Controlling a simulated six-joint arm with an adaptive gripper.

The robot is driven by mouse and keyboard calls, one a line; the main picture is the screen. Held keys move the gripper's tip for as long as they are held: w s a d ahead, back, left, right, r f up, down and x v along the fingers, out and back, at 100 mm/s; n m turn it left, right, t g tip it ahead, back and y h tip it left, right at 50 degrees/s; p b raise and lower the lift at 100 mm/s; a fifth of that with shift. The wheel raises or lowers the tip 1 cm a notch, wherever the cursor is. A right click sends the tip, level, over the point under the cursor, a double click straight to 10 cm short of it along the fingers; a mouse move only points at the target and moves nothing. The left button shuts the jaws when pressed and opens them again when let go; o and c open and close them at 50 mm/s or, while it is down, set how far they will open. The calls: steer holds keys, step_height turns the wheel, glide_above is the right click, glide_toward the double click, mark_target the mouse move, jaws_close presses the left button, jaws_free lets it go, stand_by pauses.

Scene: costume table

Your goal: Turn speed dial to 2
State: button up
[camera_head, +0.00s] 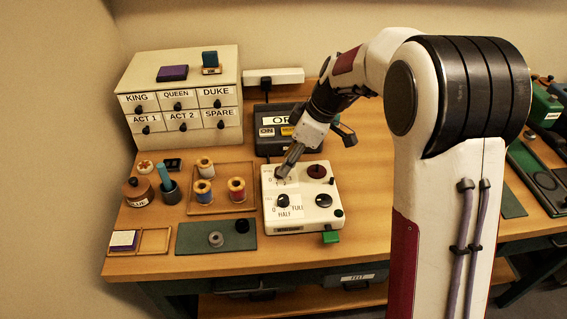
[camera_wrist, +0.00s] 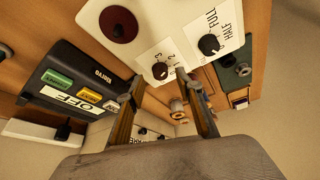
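The white control box (camera_head: 315,172) stands on the table in the middle of the head view. Its small dark speed dial (camera_wrist: 160,70) sits on a white label with numbers, of which 2 and 3 show in the wrist view. My gripper (camera_head: 283,174) points down over this dial and mostly hides it in the head view. In the wrist view my gripper (camera_wrist: 163,84) has its two fingers apart, with the dial between and just beyond the tips. I cannot tell whether they touch it, nor which number the dial points at.
A second black dial (camera_head: 283,200) marked FULL and HALF is close by, with a dark red round knob (camera_head: 317,171) on the box's far side. Thread spools (camera_head: 237,189) stand on a tray to the left. A dark box with an OFF sign (camera_head: 281,120) is behind.

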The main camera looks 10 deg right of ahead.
steer(key=s+d, duration=0.1)
steer(key=d, duration=0.2)
steer(key=s+d, duration=0.2)
steer(key=d, duration=0.2)
steer(key=s+d, duration=0.1)
steer(key=d, duration=0.2)
steer(key=shift+s+d+f, duration=0.1)
steer(key=shift+s+d, duration=0.1)
steer(key=shift+d, duration=0.05)
stand_by(0.3)
steer(key=s+a+r+m+t+h, duration=0.1)
steer(key=s+a+r+m+h, duration=0.1)
steer(key=s+r+m, duration=0.7)
steer(key=s+r+m+t+h, duration=0.2)
steer(key=s+m, duration=0.2)
steer(key=s, duration=1.4)
steer(key=shift+s+d+r+m+t, duration=0.3)
steer(key=shift+s+d+r+t, duration=0.1)
stand_by(2.4)
